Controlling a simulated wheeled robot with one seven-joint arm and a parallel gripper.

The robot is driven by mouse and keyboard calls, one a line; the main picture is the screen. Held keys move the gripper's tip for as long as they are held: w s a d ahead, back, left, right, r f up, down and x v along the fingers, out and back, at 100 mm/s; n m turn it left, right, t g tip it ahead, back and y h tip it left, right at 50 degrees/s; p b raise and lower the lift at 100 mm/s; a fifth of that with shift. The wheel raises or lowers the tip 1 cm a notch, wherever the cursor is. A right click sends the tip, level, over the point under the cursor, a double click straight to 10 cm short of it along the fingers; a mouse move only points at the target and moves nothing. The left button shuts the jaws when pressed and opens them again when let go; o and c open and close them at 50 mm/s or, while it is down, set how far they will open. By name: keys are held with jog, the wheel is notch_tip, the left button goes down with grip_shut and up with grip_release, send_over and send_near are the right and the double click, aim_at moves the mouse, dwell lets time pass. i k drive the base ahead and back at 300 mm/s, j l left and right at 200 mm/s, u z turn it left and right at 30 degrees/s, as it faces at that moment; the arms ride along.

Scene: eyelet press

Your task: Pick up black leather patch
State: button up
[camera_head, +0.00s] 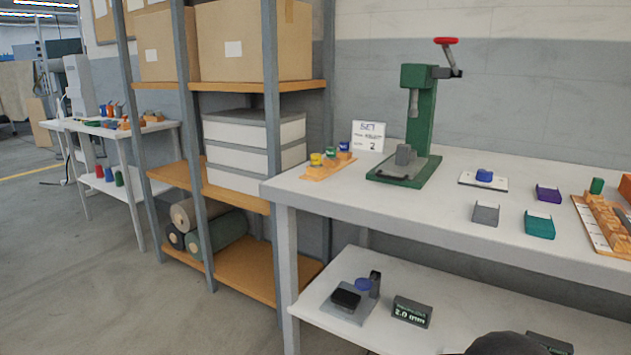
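I cannot pick out a piece that is clearly a black leather patch. A dark rounded shape at the bottom edge seems to be part of my arm. My gripper's fingers do not show.
A green press (419,120) with a red handle stands at the table's back. Near it are a sign (368,136), an orange rack (328,168) and a white pad (467,180) with a blue piece. An orange block rack (603,222) stands right. The table's front left is clear.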

aim_at(346, 298)
jog(key=j+z, duration=0.15)
jog(key=z, duration=0.2)
jog(key=i+j+z, duration=0.1)
jog(key=z, duration=0.25)
jog(key=j+z, duration=0.55)
jog(key=j, duration=0.6)
jog(key=j+z, duration=0.25)
jog(key=j, duration=0.55)
jog(key=k+j+z, duration=0.2)
jog(key=j, duration=1.1)
jog(key=i+j, duration=0.15)
jog(key=j, duration=0.4)
